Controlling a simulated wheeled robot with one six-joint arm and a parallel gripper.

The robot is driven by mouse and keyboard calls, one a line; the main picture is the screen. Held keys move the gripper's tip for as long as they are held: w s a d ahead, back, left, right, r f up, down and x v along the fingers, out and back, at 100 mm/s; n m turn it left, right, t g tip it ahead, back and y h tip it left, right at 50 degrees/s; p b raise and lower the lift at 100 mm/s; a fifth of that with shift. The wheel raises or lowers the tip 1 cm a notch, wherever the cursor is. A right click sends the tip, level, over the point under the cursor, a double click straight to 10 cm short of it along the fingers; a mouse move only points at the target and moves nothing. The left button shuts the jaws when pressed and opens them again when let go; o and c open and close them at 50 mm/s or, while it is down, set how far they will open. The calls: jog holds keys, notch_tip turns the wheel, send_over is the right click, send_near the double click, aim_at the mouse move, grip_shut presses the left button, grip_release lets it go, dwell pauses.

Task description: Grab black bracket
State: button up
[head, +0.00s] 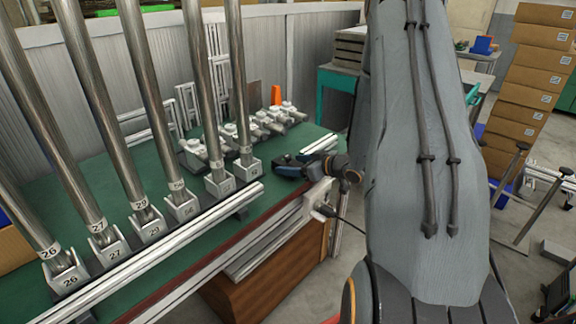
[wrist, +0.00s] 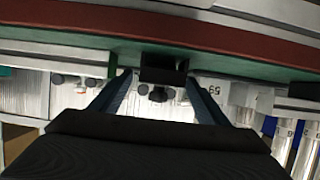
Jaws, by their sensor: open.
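A black bracket (wrist: 162,68) shows in the wrist view, upper middle, against the green edge of the table, with a darker knob-like part below it. My gripper (wrist: 159,77) is open, its two blue fingers reaching up on either side of the bracket, with gaps visible. I cannot tell how deep the bracket sits between them. In the head view my gripper (head: 277,164) is by the right end of the green table, just right of the silver rail's end. I cannot make out the bracket there.
The green table (head: 105,178) carries a silver rail (head: 160,246) and several tall steel posts in numbered holders (head: 65,271). Small silver clamps (head: 240,133) and an orange cone (head: 276,95) stand behind. Stacked cardboard boxes (head: 533,75) rise at the right.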

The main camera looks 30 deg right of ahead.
aim_at(291, 164)
jog(key=shift+x, duration=1.55)
jog(key=shift+c, duration=0.2)
jog(key=c, duration=1.7)
jog(key=shift+r, duration=0.1)
